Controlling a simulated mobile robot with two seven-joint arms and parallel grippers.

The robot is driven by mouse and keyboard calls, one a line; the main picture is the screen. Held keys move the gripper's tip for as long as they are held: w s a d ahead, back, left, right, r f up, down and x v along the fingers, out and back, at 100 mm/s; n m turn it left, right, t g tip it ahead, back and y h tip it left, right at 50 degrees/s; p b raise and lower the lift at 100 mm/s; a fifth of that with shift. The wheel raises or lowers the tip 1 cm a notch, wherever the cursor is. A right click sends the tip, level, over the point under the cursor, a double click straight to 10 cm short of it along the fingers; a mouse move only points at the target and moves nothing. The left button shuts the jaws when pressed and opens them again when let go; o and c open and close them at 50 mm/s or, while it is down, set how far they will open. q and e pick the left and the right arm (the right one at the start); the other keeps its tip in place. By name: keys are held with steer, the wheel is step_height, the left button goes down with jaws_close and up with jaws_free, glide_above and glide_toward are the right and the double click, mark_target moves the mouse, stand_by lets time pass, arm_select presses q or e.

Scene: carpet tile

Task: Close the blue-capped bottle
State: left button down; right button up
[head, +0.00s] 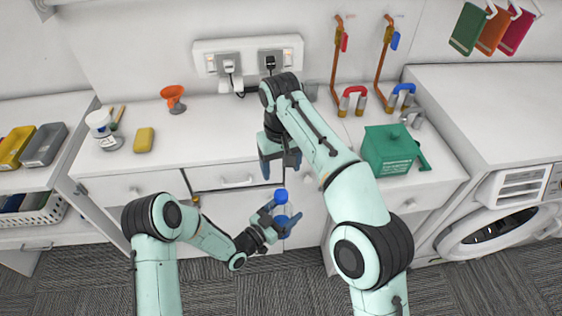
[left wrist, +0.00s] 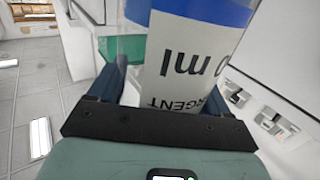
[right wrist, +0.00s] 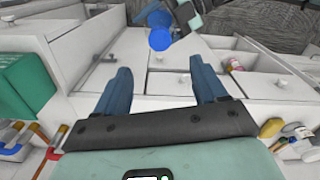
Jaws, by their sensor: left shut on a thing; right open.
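The bottle has a blue cap, and its white label with a blue band (left wrist: 190,62) fills the space between my left fingers in the left wrist view. My left gripper (head: 278,221) is shut on the bottle and holds it in front of the drawers. The blue cap (head: 281,196) shows at the top of the bottle; it also shows in the right wrist view (right wrist: 160,39), just beyond the fingertips. I cannot tell how firmly the cap sits. My right gripper (head: 280,166) is open and empty above and behind the cap, apart from it.
The white counter (head: 220,130) carries an orange funnel (head: 173,98), a yellow sponge (head: 144,140), a white tub (head: 100,124) and a green box (head: 389,148). A washing machine (head: 490,238) stands at right. A drawer (head: 223,177) is just below the counter edge.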

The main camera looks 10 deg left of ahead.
steer(key=shift+r, duration=0.55)
steer(key=w+d+f+g+h, duration=0.1)
steer(key=d+f+h, duration=0.1)
steer(key=d+f, duration=0.45)
steer(key=w+d+f+g+h, duration=0.1)
steer(key=d+f, duration=0.3)
steer(key=f, duration=0.5)
steer(key=s+d+f+y, duration=0.1)
steer(key=s+d+f, duration=0.1)
steer(key=f, duration=0.5)
steer(key=s+d+f+y, duration=0.1)
steer(key=s+f, duration=0.1)
steer(key=f, duration=0.6)
steer(key=s+d+f+m+y, duration=0.2)
steer(key=s+f+m+y, duration=0.35)
steer(key=s+f, duration=1.15)
steer(key=s+d+r+m+t, duration=0.1)
steer(key=s+m, duration=0.3)
steer(key=s, duration=0.6)
steer(key=shift+d+h, duration=0.35)
steer(key=shift+d, duration=0.15)
